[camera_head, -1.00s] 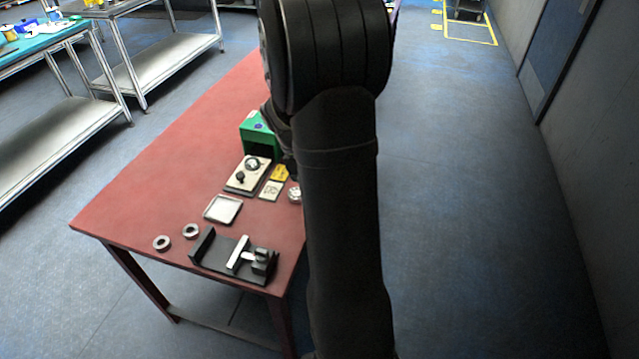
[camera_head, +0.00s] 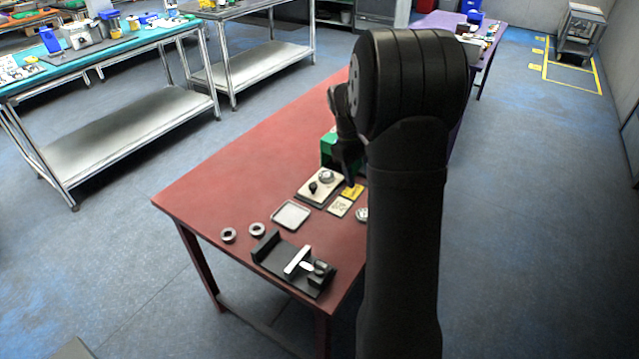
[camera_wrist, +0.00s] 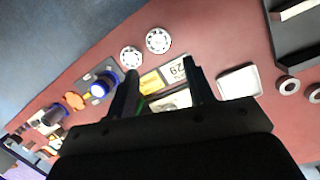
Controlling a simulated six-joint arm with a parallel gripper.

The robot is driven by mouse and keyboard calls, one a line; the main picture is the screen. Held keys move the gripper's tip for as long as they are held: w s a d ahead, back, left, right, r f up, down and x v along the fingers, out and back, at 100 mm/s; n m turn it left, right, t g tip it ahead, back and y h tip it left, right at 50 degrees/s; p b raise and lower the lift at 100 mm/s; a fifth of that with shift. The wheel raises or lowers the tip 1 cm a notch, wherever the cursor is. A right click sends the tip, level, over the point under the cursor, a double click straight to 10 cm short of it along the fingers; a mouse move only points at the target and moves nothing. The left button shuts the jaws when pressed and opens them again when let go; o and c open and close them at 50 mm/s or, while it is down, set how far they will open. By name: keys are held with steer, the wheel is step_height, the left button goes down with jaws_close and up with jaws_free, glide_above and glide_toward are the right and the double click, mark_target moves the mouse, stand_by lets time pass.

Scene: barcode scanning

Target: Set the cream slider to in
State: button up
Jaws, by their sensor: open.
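A cream panel (camera_head: 322,190) with a small black knob (camera_head: 313,187) and a round dial (camera_head: 327,176) lies on the red table (camera_head: 240,180) in the head view. I take it for the cream slider's panel; its setting is too small to read. My gripper (camera_head: 349,182) points down just right of the panel, in front of a green box (camera_head: 327,146) that it partly hides. In the wrist view my gripper (camera_wrist: 163,80) is open, with nothing held. A pale surface shows low between the fingers, mostly hidden by the gripper body.
A shallow tray (camera_head: 291,215), two metal rings (camera_head: 257,229) and a black fixture (camera_head: 270,255) are nearer. The table's left part is clear.

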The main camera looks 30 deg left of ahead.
mark_target(313, 185)
steer(key=w+a+r+m+y, duration=0.1)
steer(key=a+r+m+y, duration=0.35)
steer(key=a, duration=1.05)
steer(key=shift+m+g+h, duration=0.3)
steer(key=shift+m+h, duration=0.25)
steer(key=shift+h, duration=0.4)
step_height(313, 185, down, 16)
steer(key=shift+w, duration=0.1)
jaws_close()
steer(key=shift+w, duration=0.1)
